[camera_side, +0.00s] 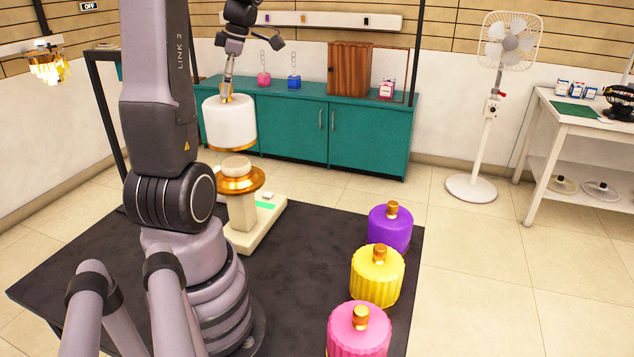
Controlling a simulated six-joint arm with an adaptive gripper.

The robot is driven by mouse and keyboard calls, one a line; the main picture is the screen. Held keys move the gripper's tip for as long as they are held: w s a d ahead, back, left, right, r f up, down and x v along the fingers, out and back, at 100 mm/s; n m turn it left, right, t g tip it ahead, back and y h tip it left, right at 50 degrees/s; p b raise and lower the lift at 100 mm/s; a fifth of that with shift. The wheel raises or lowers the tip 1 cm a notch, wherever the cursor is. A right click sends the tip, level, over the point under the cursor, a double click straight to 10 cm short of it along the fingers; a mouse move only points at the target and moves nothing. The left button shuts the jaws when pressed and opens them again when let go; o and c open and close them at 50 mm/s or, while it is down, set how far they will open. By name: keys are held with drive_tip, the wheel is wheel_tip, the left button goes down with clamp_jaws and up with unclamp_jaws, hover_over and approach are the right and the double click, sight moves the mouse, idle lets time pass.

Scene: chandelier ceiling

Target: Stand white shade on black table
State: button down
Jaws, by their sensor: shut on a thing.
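The white shade (229,125) is a short upright cylinder with a gold rim at the bottom and a gold top fitting. My gripper (227,91) is shut on its top fitting from above and holds the shade in the air. The shade appears above a cream stand (243,212) with a gold dish, with a visible gap between them. The black table (305,285) lies below and spreads across the lower middle of the view. The fine grip on the fitting is small in this view.
Purple (390,230), yellow (376,277) and pink (359,333) shades with gold knobs stand along the table's right side. The black surface between them and my base is clear. A teal cabinet (360,138) and a white fan (492,110) stand behind.

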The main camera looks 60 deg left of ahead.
drive_tip(key=shift+r, duration=0.65)
